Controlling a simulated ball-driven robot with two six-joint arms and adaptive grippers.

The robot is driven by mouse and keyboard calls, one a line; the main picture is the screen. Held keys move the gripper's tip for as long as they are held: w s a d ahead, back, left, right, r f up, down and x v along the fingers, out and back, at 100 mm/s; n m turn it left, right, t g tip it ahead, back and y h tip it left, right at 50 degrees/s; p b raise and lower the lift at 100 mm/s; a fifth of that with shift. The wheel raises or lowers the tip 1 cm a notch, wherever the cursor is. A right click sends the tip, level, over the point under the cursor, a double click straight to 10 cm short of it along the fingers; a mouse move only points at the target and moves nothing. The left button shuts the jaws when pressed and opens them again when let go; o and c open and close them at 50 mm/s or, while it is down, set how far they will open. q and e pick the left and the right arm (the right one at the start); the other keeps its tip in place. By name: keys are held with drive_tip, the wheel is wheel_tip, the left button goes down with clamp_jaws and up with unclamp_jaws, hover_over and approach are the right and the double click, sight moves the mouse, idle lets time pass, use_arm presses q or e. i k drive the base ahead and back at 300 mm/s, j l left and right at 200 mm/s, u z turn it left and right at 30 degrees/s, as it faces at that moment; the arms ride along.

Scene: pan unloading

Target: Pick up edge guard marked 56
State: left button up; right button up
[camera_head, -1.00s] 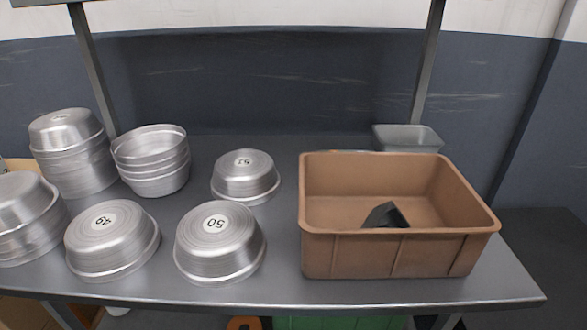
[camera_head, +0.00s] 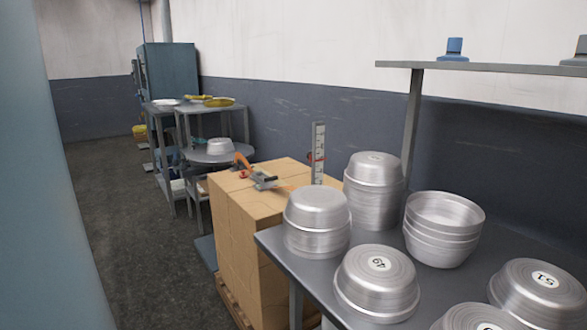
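I cannot make out a part marked 56 in the head view. A tall narrow grey upright piece (camera_head: 318,152) with dark markings and a red part stands at the stack of cardboard boxes (camera_head: 243,235); its marking is too small to read and I cannot tell whether it is an edge guard. A tool with an orange handle (camera_head: 243,161) and a grey metal body lies on top of the boxes. Neither of my grippers is in view.
A metal table (camera_head: 273,240) at right holds upturned pans, one marked 49 (camera_head: 377,281) and one 51 (camera_head: 540,291), and stacked pans (camera_head: 442,230). A shelf (camera_head: 480,68) is above. Another small table (camera_head: 212,157) stands farther back. Grey floor (camera_head: 120,220) at left is clear.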

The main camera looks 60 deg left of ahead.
sight(237, 168)
drive_tip(key=u, duration=2.25)
drive_tip(key=i+j, duration=0.3)
drive_tip(key=i, duration=0.2)
drive_tip(key=i+j+u, duration=0.15)
drive_tip(key=i+j, duration=0.2)
drive_tip(key=i, duration=0.15)
drive_tip(key=i+j, duration=0.25)
drive_tip(key=i, duration=0.25)
